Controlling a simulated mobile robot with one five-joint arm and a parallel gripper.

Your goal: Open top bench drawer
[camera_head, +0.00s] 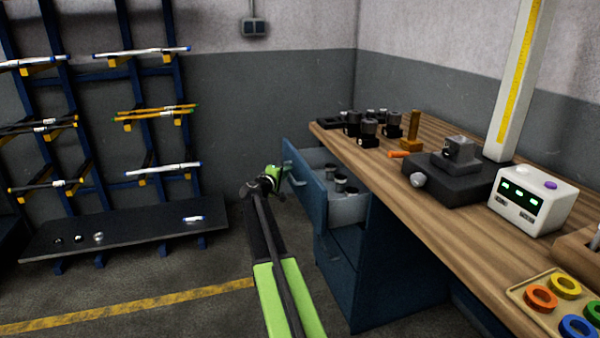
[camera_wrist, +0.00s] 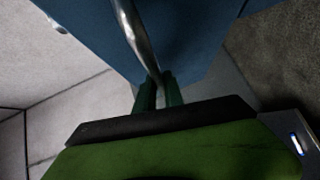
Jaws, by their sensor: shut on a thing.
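The top bench drawer (camera_head: 305,184) is pulled out from the blue bench cabinet, with several grey cylindrical parts (camera_head: 340,178) inside it. Its blue front panel faces left, toward my gripper (camera_head: 283,178). In the wrist view, my gripper's green fingers (camera_wrist: 158,92) are shut on the curved metal drawer handle (camera_wrist: 133,35). The blue drawer front (camera_wrist: 185,35) fills the top of that view. The far inside of the drawer is partly hidden by the bench top.
The wooden bench top (camera_head: 415,210) carries black holders, a dark fixture (camera_head: 455,175), a white box with green displays (camera_head: 533,205) and a tray of coloured rings (camera_head: 545,300). A bar rack (camera_head: 110,120) stands at the left.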

